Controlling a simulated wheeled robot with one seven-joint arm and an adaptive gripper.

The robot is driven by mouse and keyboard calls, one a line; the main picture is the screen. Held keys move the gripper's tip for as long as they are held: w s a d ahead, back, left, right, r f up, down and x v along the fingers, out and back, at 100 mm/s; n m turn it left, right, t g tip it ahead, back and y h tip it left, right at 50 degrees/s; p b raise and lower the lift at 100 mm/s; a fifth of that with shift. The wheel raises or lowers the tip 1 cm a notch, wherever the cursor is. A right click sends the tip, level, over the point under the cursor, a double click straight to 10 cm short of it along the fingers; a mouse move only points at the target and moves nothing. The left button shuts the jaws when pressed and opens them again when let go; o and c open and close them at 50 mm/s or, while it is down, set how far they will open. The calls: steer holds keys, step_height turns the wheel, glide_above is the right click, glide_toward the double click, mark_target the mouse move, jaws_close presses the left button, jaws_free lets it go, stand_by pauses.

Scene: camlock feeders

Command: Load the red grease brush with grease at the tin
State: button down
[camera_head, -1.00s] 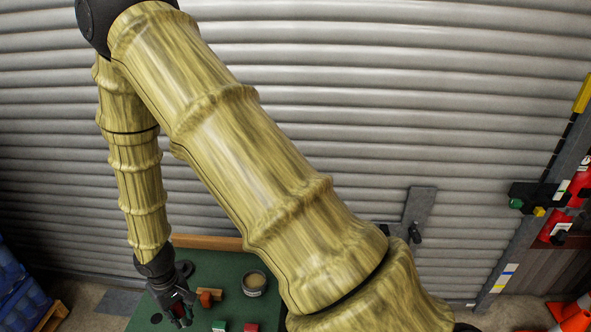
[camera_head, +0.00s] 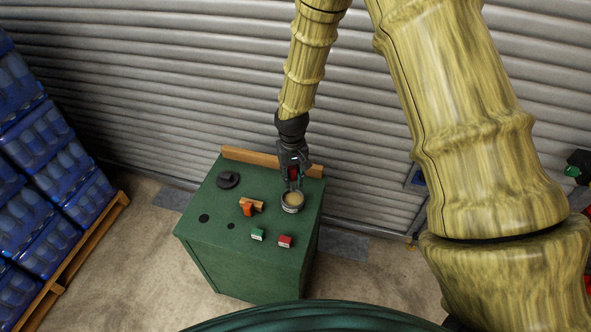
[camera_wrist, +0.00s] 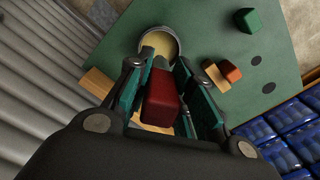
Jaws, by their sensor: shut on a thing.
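The grease tin (camera_head: 292,203) is a round grey tin with pale yellow grease, on the right part of the green bench top. It also shows in the wrist view (camera_wrist: 173,50). My gripper (camera_head: 292,180) points down right over the tin. It is shut on the red grease brush (camera_wrist: 161,100), whose red handle sits between the fingers in the wrist view. The brush's lower end reaches toward the tin's mouth; I cannot tell whether it touches the grease.
On the green bench (camera_head: 215,245) stand an orange-and-wood piece (camera_head: 248,207), a green block (camera_head: 257,234), a red block (camera_head: 285,241) and a dark round piece (camera_head: 228,180). A wooden strip (camera_head: 240,156) edges the back. Blue crates (camera_head: 40,160) on a pallet stand left.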

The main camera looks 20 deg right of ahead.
mark_target(293, 184)
step_height(293, 184, down, 4)
steer(key=b, duration=0.3)
steer(key=shift+w+r, duration=0.1)
steer(key=shift+r, duration=0.1)
stand_by(0.8)
steer(key=shift+f, duration=1.55)
steer(key=r+p, duration=0.5)
steer(key=r, duration=0.2)
steer(key=shift+s, duration=0.2)
